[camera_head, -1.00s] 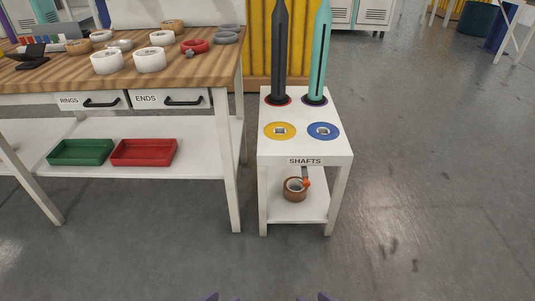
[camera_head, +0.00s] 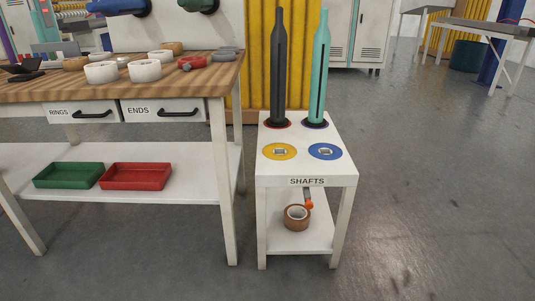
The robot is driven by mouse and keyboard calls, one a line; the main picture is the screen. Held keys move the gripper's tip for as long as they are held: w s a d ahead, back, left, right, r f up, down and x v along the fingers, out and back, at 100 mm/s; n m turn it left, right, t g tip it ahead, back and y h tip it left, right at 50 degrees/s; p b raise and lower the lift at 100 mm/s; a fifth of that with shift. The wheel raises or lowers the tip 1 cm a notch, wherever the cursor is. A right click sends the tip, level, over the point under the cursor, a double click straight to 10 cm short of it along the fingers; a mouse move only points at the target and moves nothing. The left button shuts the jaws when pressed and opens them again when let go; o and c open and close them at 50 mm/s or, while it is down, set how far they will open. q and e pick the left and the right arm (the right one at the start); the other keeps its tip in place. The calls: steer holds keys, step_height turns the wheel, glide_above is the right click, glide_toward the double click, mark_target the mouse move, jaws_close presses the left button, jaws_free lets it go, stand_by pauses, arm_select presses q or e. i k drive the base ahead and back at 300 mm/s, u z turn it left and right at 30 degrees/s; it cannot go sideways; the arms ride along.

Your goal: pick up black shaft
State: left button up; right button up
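The black shaft (camera_head: 280,70) stands upright in the back left socket of the white shafts stand (camera_head: 307,172). A red ring shows around its base. A teal shaft (camera_head: 319,75) stands upright just to its right. Neither of my grippers is in view, and nothing touches the black shaft.
In front of the shafts, the stand has a yellow socket (camera_head: 280,152) and a blue socket (camera_head: 325,152), both empty. A tape roll (camera_head: 297,217) sits on the lower shelf. A wooden workbench (camera_head: 190,84) is close on the left. Floor right of the stand is clear.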

mark_target(279, 36)
steer(key=u, duration=0.15)
steer(key=i, duration=0.9)
steer(key=u, duration=0.25)
